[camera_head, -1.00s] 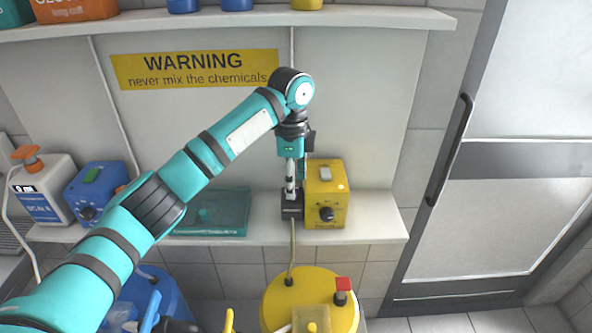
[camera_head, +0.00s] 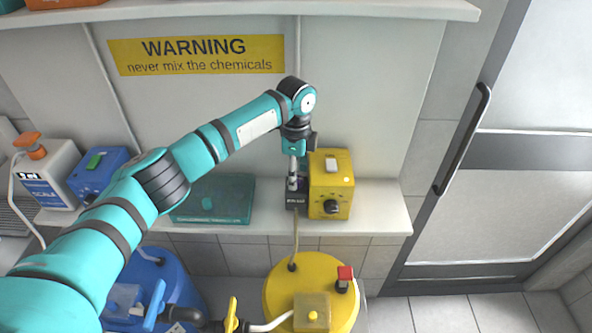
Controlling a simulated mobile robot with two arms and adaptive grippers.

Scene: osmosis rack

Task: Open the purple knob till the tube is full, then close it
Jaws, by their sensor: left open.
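My left gripper (camera_head: 297,184) is at the end of the teal arm, pointing down just left of the yellow box on the lower shelf. It is open. A dark block (camera_head: 296,202) with small lettering is right below the fingers. A small dark purple patch (camera_head: 304,185) shows beside the fingers, probably the knob, mostly hidden by them. A thin beige tube (camera_head: 295,238) runs from below the block down to the yellow tank (camera_head: 283,277). I cannot tell how full the tube is. My right gripper is not in view.
The yellow box (camera_head: 331,180) with a black dial stands close to the right of the gripper. A teal tray (camera_head: 215,200), blue box (camera_head: 97,170) and white jug (camera_head: 52,170) are to the left. A blue tank (camera_head: 165,275) is below. The shelf's right end (camera_head: 385,210) is clear.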

